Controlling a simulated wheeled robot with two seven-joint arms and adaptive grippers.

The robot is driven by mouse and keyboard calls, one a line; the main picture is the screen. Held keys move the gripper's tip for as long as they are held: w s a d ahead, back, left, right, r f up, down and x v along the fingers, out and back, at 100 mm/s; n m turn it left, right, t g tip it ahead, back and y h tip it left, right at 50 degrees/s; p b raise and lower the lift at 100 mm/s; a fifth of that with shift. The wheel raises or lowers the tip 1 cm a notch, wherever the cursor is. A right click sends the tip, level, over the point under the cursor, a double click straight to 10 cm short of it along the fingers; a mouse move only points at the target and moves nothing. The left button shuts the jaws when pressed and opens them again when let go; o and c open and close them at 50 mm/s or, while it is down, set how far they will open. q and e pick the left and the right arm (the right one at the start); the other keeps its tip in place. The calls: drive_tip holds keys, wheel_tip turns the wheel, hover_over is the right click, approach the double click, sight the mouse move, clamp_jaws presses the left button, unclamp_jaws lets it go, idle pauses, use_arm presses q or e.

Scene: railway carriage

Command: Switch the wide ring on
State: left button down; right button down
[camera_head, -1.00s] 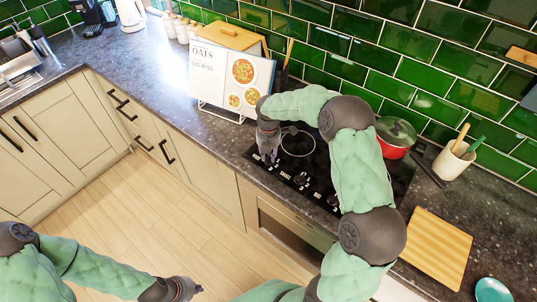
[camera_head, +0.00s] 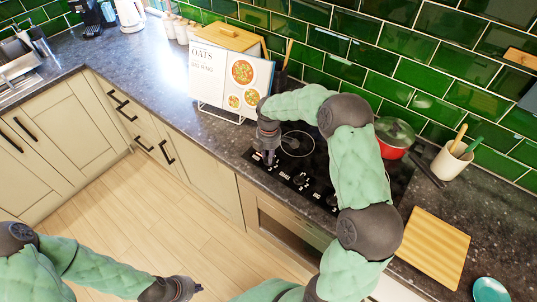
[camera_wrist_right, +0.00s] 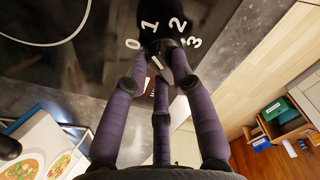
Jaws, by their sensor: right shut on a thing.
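The black hob (camera_head: 312,176) is set in the dark worktop, with a row of black knobs (camera_head: 300,179) along its front edge. A white-outlined ring (camera_head: 298,145) lies behind the left end of that row; part of its outline shows in the right wrist view (camera_wrist_right: 42,45). My right gripper (camera_head: 268,158) reaches down at the left end of the row. In the right wrist view its purple fingers close around a dark knob (camera_wrist_right: 157,62) marked 0, 1, 2, 3. The knob's exact setting is unclear. My left gripper (camera_head: 190,288) hangs low over the floor, its fingers too small to judge.
An open recipe book (camera_head: 230,76) reading "OATS" and "BIG RING" stands behind and left of the hob. A red pot (camera_head: 391,150) sits at the hob's back right. A utensil pot (camera_head: 452,162) and wooden board (camera_head: 437,246) are further right.

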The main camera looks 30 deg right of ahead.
drive_tip(key=m, duration=0.4)
drive_tip(key=shift+d+m, duration=0.1)
drive_tip(key=shift+m, duration=0.2)
drive_tip(key=m, duration=0.5)
drive_tip(key=shift+s+d+b, duration=0.1)
drive_tip(key=shift+b, duration=0.2)
drive_tip(key=m, duration=0.5)
drive_tip(key=shift+s+b, duration=0.1)
drive_tip(key=shift+b, duration=0.2)
drive_tip(key=m, duration=0.4)
drive_tip(key=shift+s+m+b, duration=0.1)
drive_tip(key=shift+m+b, duration=0.25)
drive_tip(key=shift+m, duration=0.05)
drive_tip(key=shift+r, duration=0.1)
drive_tip(key=c, duration=1)
unclamp_jaws()
drive_tip(key=shift+c, duration=0.2)
